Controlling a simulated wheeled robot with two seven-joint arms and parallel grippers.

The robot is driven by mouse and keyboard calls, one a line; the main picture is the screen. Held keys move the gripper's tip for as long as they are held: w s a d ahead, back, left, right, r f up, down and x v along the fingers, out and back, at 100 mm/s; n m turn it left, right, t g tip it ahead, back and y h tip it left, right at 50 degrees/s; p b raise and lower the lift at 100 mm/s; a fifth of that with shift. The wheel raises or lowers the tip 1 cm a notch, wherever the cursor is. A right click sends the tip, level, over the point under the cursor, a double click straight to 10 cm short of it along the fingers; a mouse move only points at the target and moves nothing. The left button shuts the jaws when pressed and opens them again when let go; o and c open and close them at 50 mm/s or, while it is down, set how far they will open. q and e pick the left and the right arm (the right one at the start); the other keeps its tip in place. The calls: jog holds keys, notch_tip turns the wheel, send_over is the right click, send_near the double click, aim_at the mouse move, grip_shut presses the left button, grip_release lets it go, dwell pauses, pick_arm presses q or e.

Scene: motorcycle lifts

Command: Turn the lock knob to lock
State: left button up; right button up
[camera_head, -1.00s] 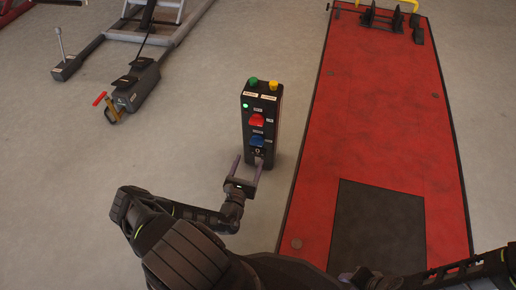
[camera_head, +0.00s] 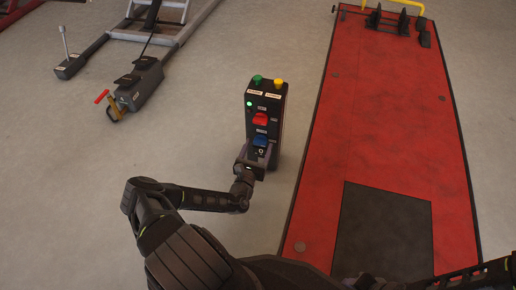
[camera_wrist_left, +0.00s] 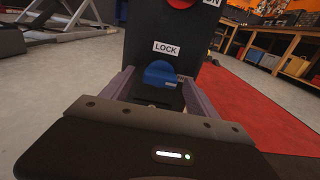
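The lock knob (camera_head: 260,141) is the blue knob low on the front of a black control box (camera_head: 277,120). In the left wrist view the blue knob (camera_wrist_left: 161,74) sits under a white LOCK label (camera_wrist_left: 166,48). My left gripper (camera_wrist_left: 158,82) is open, with one finger on each side of the knob and small gaps showing. In the head view the left gripper (camera_head: 252,160) is at the box's lower front, and its fingertips are hard to make out. My right arm shows at the lower right; its gripper end is dark and unclear.
The box also carries a red knob (camera_head: 260,119), a green button (camera_head: 257,79) and a yellow button (camera_head: 278,82). A red lift platform (camera_head: 390,130) lies to the right. A grey lift with a pedal unit (camera_head: 138,86) stands upper left.

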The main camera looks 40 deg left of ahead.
pick_arm(q)
jog(key=c, duration=1.3)
jog(key=shift+n, duration=0.4)
jog(key=n+p, duration=0.1)
jog(key=n, duration=0.2)
jog(key=shift+p, duration=0.4)
jog(key=n, duration=0.3)
jog(key=shift+n+p, duration=0.3)
jog(key=shift+n, duration=0.1)
jog(key=n, duration=1)
jog(key=shift+n, duration=0.3)
jog(key=o, duration=1.3)
